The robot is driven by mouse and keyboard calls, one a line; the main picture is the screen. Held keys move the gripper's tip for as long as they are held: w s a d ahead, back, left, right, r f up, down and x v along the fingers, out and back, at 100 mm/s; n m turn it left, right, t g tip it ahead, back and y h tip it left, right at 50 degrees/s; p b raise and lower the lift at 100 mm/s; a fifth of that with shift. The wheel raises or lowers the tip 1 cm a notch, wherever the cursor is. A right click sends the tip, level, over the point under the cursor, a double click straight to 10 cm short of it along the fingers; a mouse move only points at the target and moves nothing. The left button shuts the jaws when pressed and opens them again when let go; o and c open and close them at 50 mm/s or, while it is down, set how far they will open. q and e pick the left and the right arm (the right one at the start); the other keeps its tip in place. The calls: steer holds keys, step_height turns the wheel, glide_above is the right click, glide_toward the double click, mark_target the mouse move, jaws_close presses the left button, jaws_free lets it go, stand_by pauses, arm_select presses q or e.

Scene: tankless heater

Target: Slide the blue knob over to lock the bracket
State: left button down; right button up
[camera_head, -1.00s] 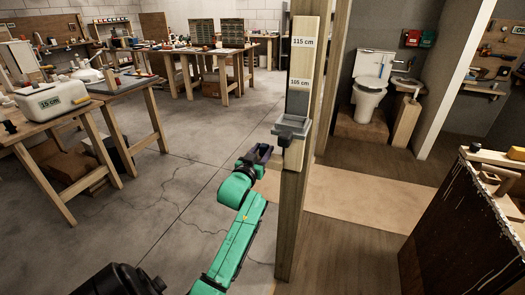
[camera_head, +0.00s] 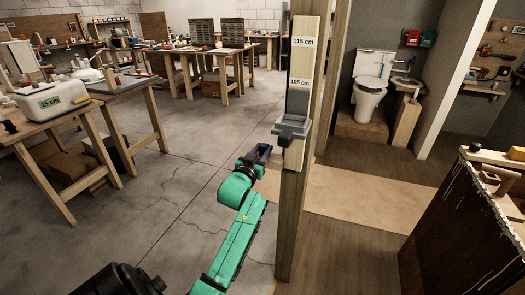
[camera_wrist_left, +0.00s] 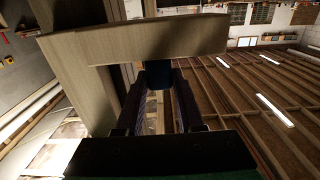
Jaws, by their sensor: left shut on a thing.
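The grey bracket (camera_head: 292,128) sits on the upright wooden post (camera_head: 292,230), just below the "105 cm" label. A small dark part shows under it in the head view. My left gripper (camera_head: 265,151) is left of the post, a little lower than the bracket. In the left wrist view, the dark blue knob (camera_wrist_left: 158,77) shows between the fingertips of my left gripper (camera_wrist_left: 160,88), and the gripper is shut on it. A wooden board (camera_wrist_left: 150,38) lies just beyond the knob and hides part of it. My right gripper is not in view.
A pale board with height labels (camera_head: 301,65) is on the post above the bracket. A workbench with a white tank (camera_head: 50,100) stands at the left. A dark cabinet (camera_head: 455,235) is at the lower right.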

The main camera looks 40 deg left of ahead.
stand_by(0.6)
arm_select(q)
steer(key=shift+s+a+p, duration=0.15)
steer(key=shift+a+p, duration=0.15)
steer(key=shift+a, duration=0.1)
steer(key=shift+s+a+p, duration=0.2)
steer(key=shift+s+a, duration=0.05)
steer(key=shift+a, duration=0.4)
steer(key=shift+s+a+p, duration=0.15)
steer(key=shift+s+a, duration=0.05)
steer(key=shift+a, duration=0.4)
steer(key=shift+d, duration=0.1)
steer(key=c, duration=0.8)
jaws_free()
steer(key=shift+o, duration=1.4)
steer(key=shift+a, duration=0.2)
